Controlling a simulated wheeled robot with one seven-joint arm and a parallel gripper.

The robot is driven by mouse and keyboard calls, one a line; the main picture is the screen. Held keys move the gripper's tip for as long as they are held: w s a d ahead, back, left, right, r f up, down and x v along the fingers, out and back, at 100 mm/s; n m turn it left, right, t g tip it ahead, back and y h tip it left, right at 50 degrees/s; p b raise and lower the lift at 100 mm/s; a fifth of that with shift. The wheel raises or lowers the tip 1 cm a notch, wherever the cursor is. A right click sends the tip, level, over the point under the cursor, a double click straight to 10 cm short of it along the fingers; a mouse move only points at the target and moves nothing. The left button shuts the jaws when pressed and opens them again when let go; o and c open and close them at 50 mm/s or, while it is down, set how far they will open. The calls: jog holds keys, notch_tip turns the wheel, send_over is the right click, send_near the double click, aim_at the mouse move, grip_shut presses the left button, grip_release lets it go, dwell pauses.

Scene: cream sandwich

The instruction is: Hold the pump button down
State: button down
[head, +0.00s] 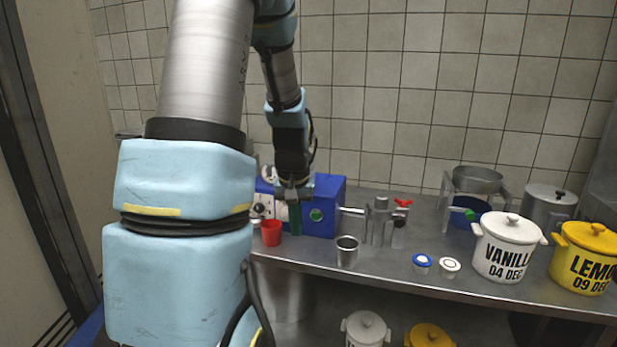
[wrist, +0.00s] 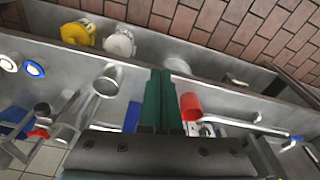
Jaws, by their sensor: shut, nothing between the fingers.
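A blue box-shaped pump (head: 330,190) stands on the steel counter against the tiled wall. I cannot tell whether the fingers touch the box. In the wrist view my gripper (wrist: 160,75) shows with its fingers together; blue parts of the pump (wrist: 132,117) show beside them, and the button is not visible there.
A red cup (head: 271,233) stands close to my fingers at the left. A steel cup (head: 347,252) and metal spout parts with a red handle (head: 402,203) are at the right. White vanilla (head: 508,248) and yellow lemon (head: 585,258) pots stand further right.

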jog(key=w+d+f, duration=0.2)
jog(key=w+f, duration=0.2)
jog(key=w, duration=0.6)
jog(key=w+d+f, duration=0.3)
jog(key=w+f, duration=0.1)
jog(key=w, duration=0.6)
jog(key=shift+w+d, duration=0.3)
jog(key=shift+d, duration=0.05)
dwell(1.8)
jog(key=shift+s+a+b, duration=0.1)
jog(key=shift+s+a, duration=0.15)
jog(key=shift+s, duration=0.55)
jog(key=shift+s+a+b, duration=0.15)
jog(key=shift+s+a, duration=0.1)
jog(key=shift+s, duration=0.55)
jog(key=shift+s+a+b, duration=0.1)
jog(key=shift+s+a, duration=0.15)
jog(key=shift+s, duration=0.55)
jog(key=s+a+r, duration=0.2)
jog(key=s+r, duration=0.1)
jog(key=s, duration=0.6)
jog(key=s+a+r, duration=0.3)
jog(key=s, duration=0.6)
jog(key=s+a+r, duration=0.2)
jog(key=s+r, duration=0.1)
jog(key=s, duration=0.7)
jog(key=shift+a+r, duration=0.25)
jog(key=shift+r, duration=0.15)
